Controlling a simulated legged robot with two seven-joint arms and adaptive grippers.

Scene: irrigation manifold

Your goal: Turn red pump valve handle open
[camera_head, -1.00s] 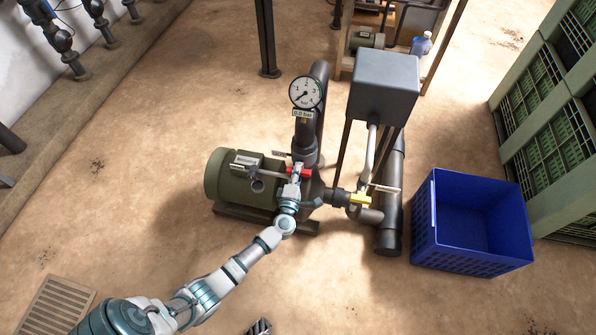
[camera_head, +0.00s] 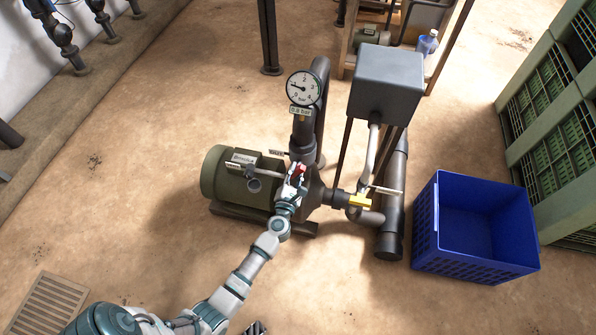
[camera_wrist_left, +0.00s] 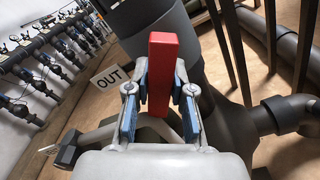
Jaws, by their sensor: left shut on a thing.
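The red pump valve handle (camera_head: 299,170) is beside the dark vertical pipe of the green pump (camera_head: 224,178). My left gripper (camera_head: 293,183) is shut on it. In the left wrist view the red handle (camera_wrist_left: 160,72) stands between the blue-padded fingers of the left gripper (camera_wrist_left: 160,95), its end reaching up past them. The handle's pivot is hidden behind the gripper. A pressure gauge (camera_head: 303,88) with a white dial sits above on the pipe. My right gripper does not show clearly in the head view.
A yellow valve handle (camera_head: 360,201) is right of the pump. A grey box (camera_head: 385,82) on legs stands behind it. A blue crate (camera_head: 426,222) stands on the floor at the right. An "OUT" sign (camera_wrist_left: 107,77) shows in the wrist view. Floor in front is mostly clear.

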